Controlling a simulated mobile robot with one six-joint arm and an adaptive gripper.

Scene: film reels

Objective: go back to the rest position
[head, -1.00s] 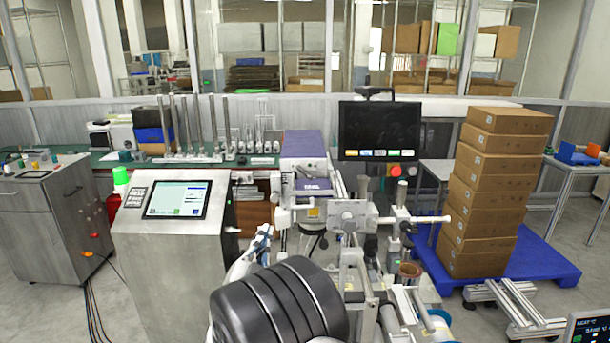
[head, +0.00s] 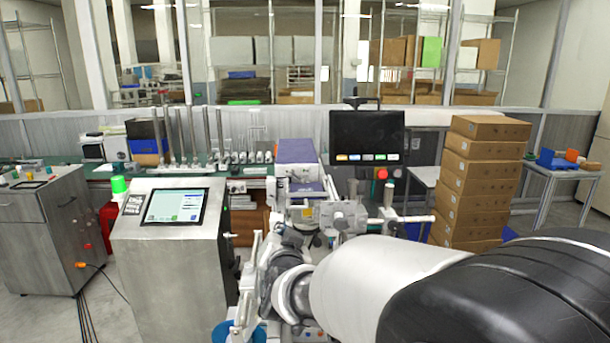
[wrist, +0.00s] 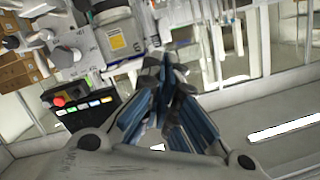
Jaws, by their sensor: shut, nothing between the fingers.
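My gripper (wrist: 168,72) shows in the wrist view as dark blue-grey fingers drawn together, with nothing seen between them. The labelled machine body (wrist: 118,38) lies beyond the fingertips in that view, apart from them as far as I can tell. In the head view my arm reaches in from the lower right, in front of the machine. The fingers are hard to make out there among the metal parts.
A touchscreen console (head: 172,255) stands left of my arm. A black monitor (head: 367,136) with a red button stands behind the machine. Stacked cardboard boxes (head: 485,170) stand at right. A grey cabinet (head: 45,225) is at far left, with cables on the floor beside it.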

